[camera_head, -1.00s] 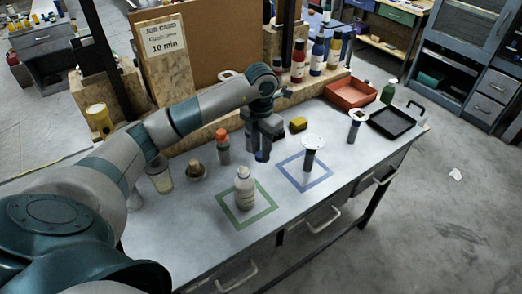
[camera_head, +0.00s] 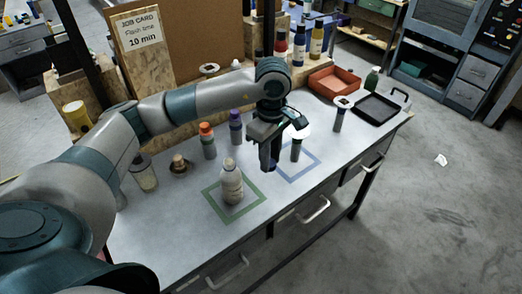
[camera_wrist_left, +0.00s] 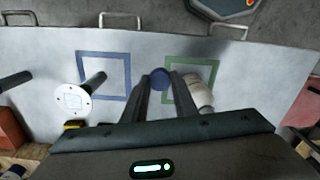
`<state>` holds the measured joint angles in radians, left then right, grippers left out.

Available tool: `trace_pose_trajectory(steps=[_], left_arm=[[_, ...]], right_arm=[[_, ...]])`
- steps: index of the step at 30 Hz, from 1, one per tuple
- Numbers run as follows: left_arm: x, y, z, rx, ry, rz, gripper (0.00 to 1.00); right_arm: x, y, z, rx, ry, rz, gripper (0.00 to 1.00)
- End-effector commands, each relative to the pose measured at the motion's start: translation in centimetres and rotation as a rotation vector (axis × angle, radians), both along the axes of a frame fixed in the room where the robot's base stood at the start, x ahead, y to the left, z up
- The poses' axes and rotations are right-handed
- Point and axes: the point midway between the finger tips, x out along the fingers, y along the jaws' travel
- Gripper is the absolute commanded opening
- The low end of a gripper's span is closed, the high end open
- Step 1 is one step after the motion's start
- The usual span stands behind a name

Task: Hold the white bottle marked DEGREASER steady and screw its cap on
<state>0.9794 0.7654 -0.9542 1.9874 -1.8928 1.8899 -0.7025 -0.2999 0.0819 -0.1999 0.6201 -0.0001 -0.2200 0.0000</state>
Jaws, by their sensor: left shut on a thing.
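The white bottle (camera_head: 231,186) stands upright inside the green square outline on the bench; its label is too small to read. It also shows in the wrist view (camera_wrist_left: 199,92), just right of the fingers. My left gripper (camera_head: 269,163) hangs to the right of the bottle, near the blue square outline (camera_head: 313,165). In the wrist view its fingers (camera_wrist_left: 159,84) are shut on a round blue cap (camera_wrist_left: 159,76) at the tips. The cap is apart from the bottle. My right gripper is in neither view.
A post with a white disc top (camera_head: 296,148) stands by the blue square; another (camera_head: 340,115) stands farther right. A red tray (camera_head: 333,80) and black tray (camera_head: 376,108) lie at right.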

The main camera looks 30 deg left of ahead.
Motion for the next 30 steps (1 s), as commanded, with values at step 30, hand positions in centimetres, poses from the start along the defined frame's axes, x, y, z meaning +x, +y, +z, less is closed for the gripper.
trace_pose_trajectory(steps=[30], left_arm=[[-8.6, -5.1, 0.4, -0.001, 0.000, -1.403, 0.05]], right_arm=[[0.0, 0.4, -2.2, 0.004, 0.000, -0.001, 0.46]])
